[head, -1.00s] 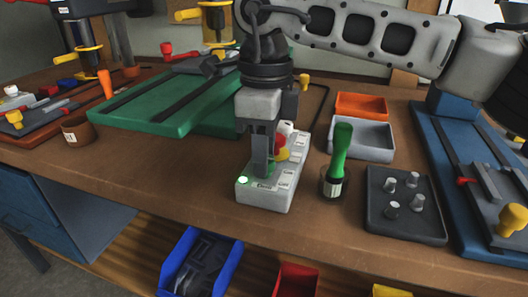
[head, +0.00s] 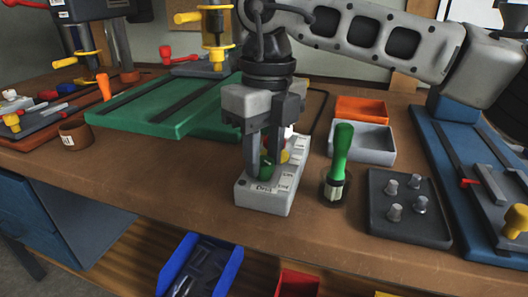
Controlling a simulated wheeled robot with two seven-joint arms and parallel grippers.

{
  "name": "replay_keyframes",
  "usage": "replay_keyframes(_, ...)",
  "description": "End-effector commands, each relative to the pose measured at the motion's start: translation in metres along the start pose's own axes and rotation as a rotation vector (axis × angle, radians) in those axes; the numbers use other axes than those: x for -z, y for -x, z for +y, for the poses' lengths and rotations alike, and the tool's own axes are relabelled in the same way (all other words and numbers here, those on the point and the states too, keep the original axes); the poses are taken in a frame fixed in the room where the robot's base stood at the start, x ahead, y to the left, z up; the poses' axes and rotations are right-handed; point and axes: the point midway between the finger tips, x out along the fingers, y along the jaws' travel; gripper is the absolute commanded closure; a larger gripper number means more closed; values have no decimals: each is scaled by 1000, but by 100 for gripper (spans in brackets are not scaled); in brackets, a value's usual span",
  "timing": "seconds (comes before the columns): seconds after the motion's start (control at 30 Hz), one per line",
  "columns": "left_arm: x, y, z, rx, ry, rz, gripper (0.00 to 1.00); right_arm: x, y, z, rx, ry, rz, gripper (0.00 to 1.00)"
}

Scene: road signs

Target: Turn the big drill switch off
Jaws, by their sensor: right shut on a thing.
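A light grey switch box (head: 280,203) with labels, one reading "Drill", stands on the brown workbench. A green knob (head: 266,171) is at its front, with yellow and red parts behind it. My right gripper (head: 264,168) comes down from above, its two fingers either side of the green knob and shut on it. The fingers hide part of the knob and of the box top. No lit lamp shows on the box. My left gripper is not in view.
A green-handled tool (head: 342,150) stands close to the right of the box. A green plate (head: 130,118) lies behind left. The bench front left is clear.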

Motion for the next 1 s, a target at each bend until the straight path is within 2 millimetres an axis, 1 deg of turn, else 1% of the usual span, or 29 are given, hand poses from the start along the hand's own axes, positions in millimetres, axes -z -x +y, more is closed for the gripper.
replay_keyframes(0.37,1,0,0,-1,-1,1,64,0,1,0,-1,-7,-3,92)
replay_keyframes(0.4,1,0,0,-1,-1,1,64,0,1,0,-1,-6,-3,61)
replay_keyframes(0.43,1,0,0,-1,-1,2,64,0,1,0,-1,-6,-3,53)
replay_keyframes(0.47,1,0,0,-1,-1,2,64,0,1,0,-1,-6,-2,48)
replay_keyframes(0.87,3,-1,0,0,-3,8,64,0,1,0,0,-5,-1,48)
replay_keyframes(1.0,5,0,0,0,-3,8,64,-1,11,0,0,-5,-3,48)
